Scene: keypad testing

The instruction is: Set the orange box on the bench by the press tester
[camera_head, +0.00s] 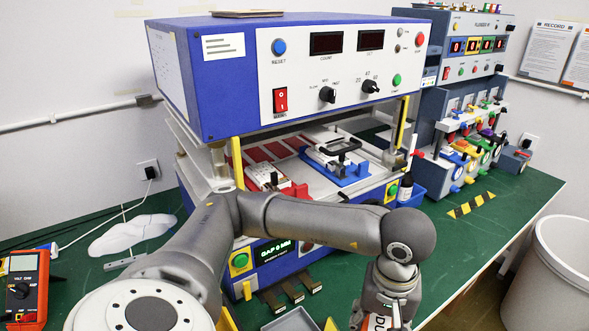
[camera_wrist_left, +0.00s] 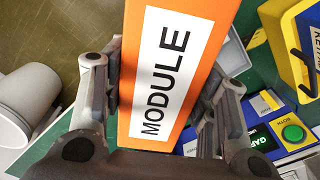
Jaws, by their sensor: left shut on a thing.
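My left gripper (camera_head: 385,312) is low at the bottom of the head view, in front of the press tester. In the left wrist view its fingers (camera_wrist_left: 160,100) are shut on the two sides of the orange box (camera_wrist_left: 198,14), which has a white MODULE label. Only a sliver of the box's label (camera_head: 379,322) shows at the bottom edge of the head view. The blue and white press tester (camera_head: 232,99) stands on the green bench (camera_head: 436,240). Whether the box touches the bench cannot be told. My right gripper is not in view.
An orange multimeter (camera_head: 26,287) lies at the left. A second blue-grey tester (camera_head: 434,107) stands at the back right. A white bin (camera_head: 550,275) is on the floor beyond the bench's right edge.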

